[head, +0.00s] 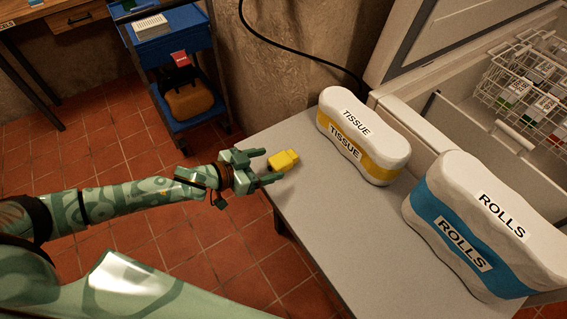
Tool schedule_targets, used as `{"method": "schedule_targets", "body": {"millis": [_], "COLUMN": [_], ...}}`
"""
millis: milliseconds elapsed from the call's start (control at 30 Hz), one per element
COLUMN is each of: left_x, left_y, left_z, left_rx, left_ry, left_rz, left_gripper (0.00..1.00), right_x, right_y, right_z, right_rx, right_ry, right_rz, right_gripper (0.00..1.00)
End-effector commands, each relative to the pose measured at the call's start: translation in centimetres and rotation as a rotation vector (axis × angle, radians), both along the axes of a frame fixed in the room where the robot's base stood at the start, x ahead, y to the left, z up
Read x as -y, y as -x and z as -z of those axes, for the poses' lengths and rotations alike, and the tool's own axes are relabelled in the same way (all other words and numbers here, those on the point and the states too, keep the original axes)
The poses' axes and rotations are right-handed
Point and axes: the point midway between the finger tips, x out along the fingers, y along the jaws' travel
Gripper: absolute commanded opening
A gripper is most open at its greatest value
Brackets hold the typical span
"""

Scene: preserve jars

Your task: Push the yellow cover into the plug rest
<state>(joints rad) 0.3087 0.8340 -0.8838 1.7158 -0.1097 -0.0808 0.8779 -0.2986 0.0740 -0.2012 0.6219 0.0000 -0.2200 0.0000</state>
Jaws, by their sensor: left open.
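The yellow cover (283,160) is a small yellow block by the left edge of the grey table. My left gripper (265,167) reaches in from the left with its fingers spread open. The cover sits between or just beyond the fingertips; I cannot tell whether they touch it, or whether it rests on the table. I cannot make out a plug rest in this view. My right gripper is not in view.
The grey table (318,225) holds a TISSUE pack (362,137) and a ROLLS pack (483,225). An open chest (490,125) with a wire basket (530,85) stands behind. A blue cart (178,50) is at upper left. The table's near middle is clear.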

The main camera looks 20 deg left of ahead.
Motion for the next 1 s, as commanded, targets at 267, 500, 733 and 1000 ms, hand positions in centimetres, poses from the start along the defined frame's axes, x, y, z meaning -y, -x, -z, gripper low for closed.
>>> {"method": "schedule_targets", "body": {"millis": [267, 500, 733, 1000], "left_x": [1.7, 3.6, 4.3, 4.2], "left_y": [-2.3, -5.2, -6.0, -6.0], "left_z": [1.3, 3.1, 3.2, 3.2], "left_rx": [0.001, -0.001, -0.001, 0.000], "left_ry": [-0.001, 0.000, -0.001, -0.001], "left_rz": [-0.001, -0.001, -0.001, -0.002], "left_gripper": [0.69, 0.69, 0.69, 0.25], "right_x": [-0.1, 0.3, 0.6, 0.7], "right_y": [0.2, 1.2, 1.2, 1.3], "right_z": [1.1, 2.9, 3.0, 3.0], "right_rx": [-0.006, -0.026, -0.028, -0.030], "right_ry": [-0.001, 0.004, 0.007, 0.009], "right_rz": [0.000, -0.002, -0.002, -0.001], "right_gripper": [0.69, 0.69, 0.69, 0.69]}}
